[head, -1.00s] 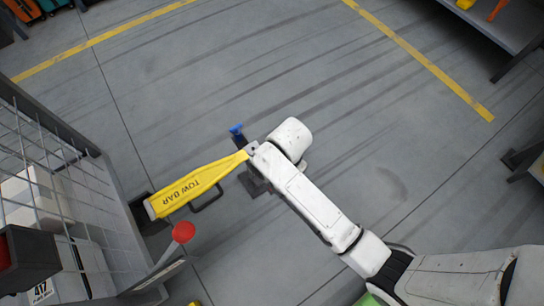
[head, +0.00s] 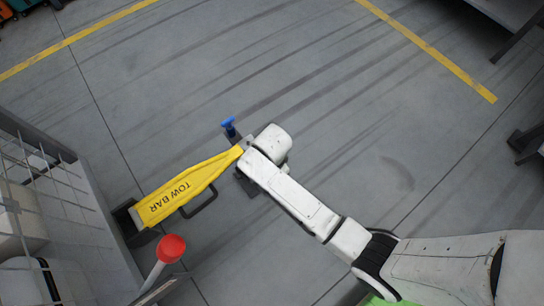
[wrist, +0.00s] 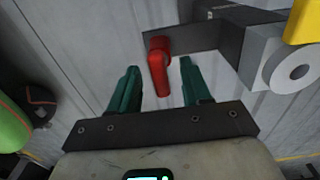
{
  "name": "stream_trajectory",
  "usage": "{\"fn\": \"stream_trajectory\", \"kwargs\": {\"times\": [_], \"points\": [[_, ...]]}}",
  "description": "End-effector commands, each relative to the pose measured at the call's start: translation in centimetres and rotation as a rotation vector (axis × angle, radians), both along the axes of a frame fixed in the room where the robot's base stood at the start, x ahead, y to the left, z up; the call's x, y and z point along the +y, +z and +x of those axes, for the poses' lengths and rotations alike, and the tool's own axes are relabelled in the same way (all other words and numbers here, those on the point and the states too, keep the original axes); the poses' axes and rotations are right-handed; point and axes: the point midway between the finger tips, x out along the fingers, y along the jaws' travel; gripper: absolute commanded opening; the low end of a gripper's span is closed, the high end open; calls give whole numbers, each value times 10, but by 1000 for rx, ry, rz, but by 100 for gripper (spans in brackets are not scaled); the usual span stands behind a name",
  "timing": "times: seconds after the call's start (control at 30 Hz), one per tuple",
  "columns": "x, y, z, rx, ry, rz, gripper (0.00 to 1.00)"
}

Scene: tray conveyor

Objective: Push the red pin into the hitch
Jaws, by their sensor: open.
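The red pin (wrist: 158,62) shows in the wrist view, with its bent red handle at the dark grey hitch (wrist: 232,42). My gripper (wrist: 160,72) is open; its two green fingers lie to the left and right of the lower handle in the picture. I cannot tell whether either finger touches it. The yellow tow bar (head: 182,190) reaches the hitch area from the left in the head view. Its grey ring end (wrist: 290,66) is right of the pin in the wrist view. In the head view my white arm hides the pin and the fingers.
A blue-topped handle (head: 229,126) stands just beyond the tow bar's end. A red knob (head: 171,248) on a lever and a mesh cage cart (head: 92,215) stand at the left. Open grey floor lies beyond, with yellow lines.

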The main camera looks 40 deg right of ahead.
Motion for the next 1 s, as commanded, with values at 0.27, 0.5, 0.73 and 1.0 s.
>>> {"fn": "stream_trajectory", "kwargs": {"times": [0.27,0.5,0.73,1.0], "points": [[0,-14,0,0,1,0,48],[0,-14,0,0,1,0,46],[0,-14,0,0,1,0,24],[0,-14,0,0,1,0,0]]}}
